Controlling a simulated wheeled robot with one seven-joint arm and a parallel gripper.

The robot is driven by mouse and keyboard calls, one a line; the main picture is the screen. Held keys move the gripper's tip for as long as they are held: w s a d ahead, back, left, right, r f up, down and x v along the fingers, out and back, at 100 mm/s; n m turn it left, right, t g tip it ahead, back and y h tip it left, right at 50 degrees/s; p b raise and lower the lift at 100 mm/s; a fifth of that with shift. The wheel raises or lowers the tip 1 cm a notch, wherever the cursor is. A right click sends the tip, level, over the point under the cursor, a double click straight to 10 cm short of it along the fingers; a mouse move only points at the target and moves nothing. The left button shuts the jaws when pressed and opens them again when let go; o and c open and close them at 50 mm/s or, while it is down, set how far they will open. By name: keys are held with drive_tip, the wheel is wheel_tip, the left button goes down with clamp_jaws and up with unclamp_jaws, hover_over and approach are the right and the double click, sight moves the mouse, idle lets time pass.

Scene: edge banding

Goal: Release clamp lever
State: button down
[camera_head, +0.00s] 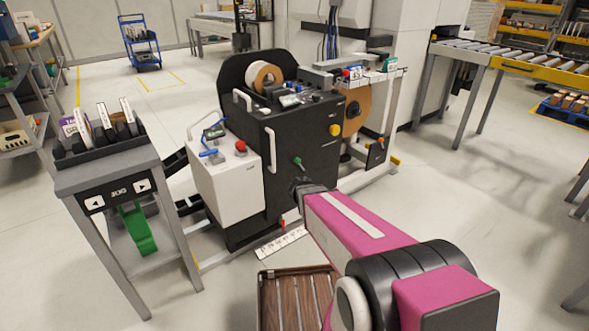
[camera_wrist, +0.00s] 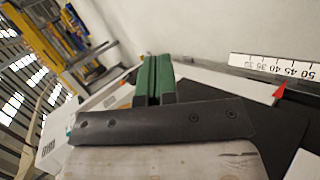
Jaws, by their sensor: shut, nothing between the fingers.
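I cannot make out the lever in the wrist view, nor tell whether the fingers touch anything.
A white cabinet (camera_head: 228,180) with a red button (camera_head: 240,146) stands left of the lever. A scale strip (camera_head: 280,242) lies low by the machine; it also shows in the wrist view (camera_wrist: 285,68). A slatted wooden crate (camera_head: 292,300) is below my arm. Floor on the right is open.

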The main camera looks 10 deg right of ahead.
drive_tip(key=w+a+f+n+t+h, duration=0.1)
drive_tip(key=w+a+n+t+h, duration=0.35)
drive_tip(key=w+t, duration=0.4)
drive_tip(key=w+a+f+n+t+y, duration=0.1)
drive_tip(key=w+a+n+t, duration=0.2)
drive_tip(key=a, duration=0.3)
drive_tip(key=w+a+f+n+t+y, duration=0.1)
drive_tip(key=w+a+n+t+y, duration=0.1)
drive_tip(key=a, duration=0.5)
drive_tip(key=w+n+t, duration=0.1)
drive_tip(key=n+t, duration=0.1)
drive_tip(key=t, duration=0.1)
drive_tip(key=shift+w+a+f+t, duration=0.2)
drive_tip(key=shift+w+a+t, duration=0.05)
drive_tip(key=shift+w+t, duration=0.15)
approach(301, 166)
drive_tip(key=w+r, duration=0.2)
drive_tip(key=w+d+r, duration=0.1)
drive_tip(key=w+r, duration=0.1)
drive_tip(key=r, duration=0.1)
drive_tip(key=shift+w+r, duration=0.15)
drive_tip(key=shift+w, duration=0.1)
drive_tip(key=shift+r, duration=0.1)
